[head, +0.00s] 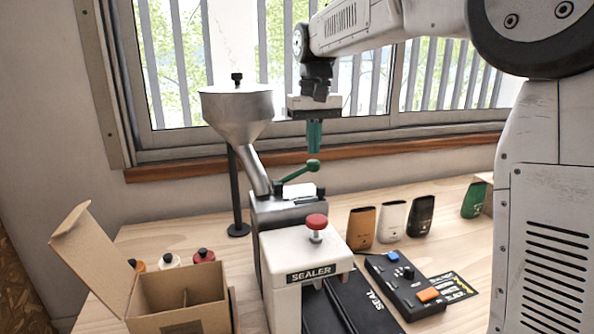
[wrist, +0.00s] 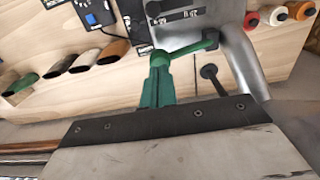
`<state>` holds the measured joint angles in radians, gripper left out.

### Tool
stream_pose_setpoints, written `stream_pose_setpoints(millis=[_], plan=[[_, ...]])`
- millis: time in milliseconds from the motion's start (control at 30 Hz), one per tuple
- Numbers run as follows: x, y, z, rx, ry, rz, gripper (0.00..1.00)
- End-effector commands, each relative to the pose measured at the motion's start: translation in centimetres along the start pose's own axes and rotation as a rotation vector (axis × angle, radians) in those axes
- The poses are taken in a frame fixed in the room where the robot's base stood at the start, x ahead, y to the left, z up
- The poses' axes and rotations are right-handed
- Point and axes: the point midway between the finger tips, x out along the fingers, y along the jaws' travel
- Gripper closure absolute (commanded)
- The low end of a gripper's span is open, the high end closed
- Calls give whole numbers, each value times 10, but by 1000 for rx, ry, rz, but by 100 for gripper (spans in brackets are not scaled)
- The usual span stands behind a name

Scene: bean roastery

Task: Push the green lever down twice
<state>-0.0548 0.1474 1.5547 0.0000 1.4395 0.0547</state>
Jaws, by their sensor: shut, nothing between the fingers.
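The green lever (head: 298,173) sticks out from the metal dosing machine (head: 290,211) below the steel hopper (head: 237,110). Its arm slants up to the right and ends in a round knob. My gripper (head: 314,150) has green fingers that are shut and empty. In the wrist view the lever (wrist: 190,48) shows beside the tips of my gripper (wrist: 160,60). I cannot tell there whether they touch.
A white sealer (head: 300,262) with a red knob stands in front of the machine. An open cardboard box (head: 180,293) is at the left. Several pouches (head: 392,220) and a black control box (head: 405,285) are at the right.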

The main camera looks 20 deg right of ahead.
Motion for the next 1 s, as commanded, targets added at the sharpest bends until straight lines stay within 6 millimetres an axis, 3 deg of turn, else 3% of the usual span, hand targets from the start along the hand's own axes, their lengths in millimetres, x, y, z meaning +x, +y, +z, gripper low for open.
stream_pose_setpoints(millis=[467, 1000], plan=[[1, 0, 0, 0, 0, 0, 100], [17, 0, 0, 0, -1, 0, 100]])
